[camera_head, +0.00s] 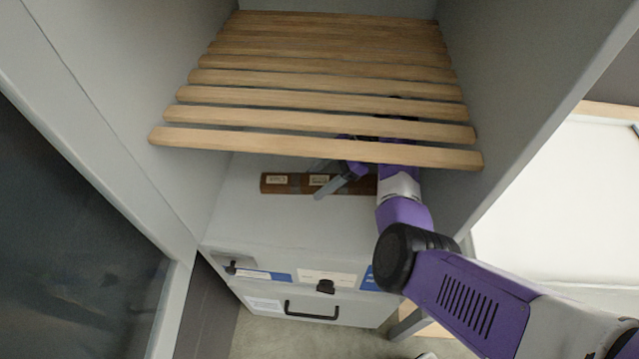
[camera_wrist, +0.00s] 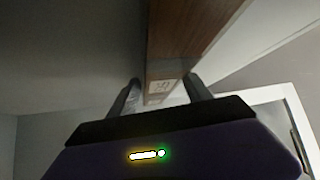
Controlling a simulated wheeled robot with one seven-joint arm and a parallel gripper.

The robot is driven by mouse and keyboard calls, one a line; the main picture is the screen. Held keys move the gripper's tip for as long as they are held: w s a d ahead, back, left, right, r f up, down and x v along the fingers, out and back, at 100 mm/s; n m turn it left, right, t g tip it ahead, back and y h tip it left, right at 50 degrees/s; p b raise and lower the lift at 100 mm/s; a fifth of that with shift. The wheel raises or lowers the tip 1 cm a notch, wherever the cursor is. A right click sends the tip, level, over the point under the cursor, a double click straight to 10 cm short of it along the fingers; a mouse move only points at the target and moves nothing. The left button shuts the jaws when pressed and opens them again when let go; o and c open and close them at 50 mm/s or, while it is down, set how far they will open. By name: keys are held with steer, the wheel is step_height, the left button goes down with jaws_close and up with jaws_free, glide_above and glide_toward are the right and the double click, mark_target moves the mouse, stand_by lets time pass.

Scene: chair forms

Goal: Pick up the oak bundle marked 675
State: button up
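Dark brown wood with pale labels (camera_head: 275,184) lies on the grey surface below the slatted shelf in the head view. I cannot tell whether it is one bundle or several end to end, and the labels are too small to read. In the wrist view, a brown wooden piece (camera_wrist: 185,35) with a pale, unreadable label runs between the two fingers (camera_wrist: 163,92). The fingers stand apart, with a gap showing at the left one.
A slatted wooden shelf (camera_head: 320,120) spans the cabinet above my gripper. Grey cabinet walls stand close on both sides. Below is a drawer front with a black handle (camera_head: 311,312) and labels. The grey surface left of the wood is clear.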

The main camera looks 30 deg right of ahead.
jaws_close()
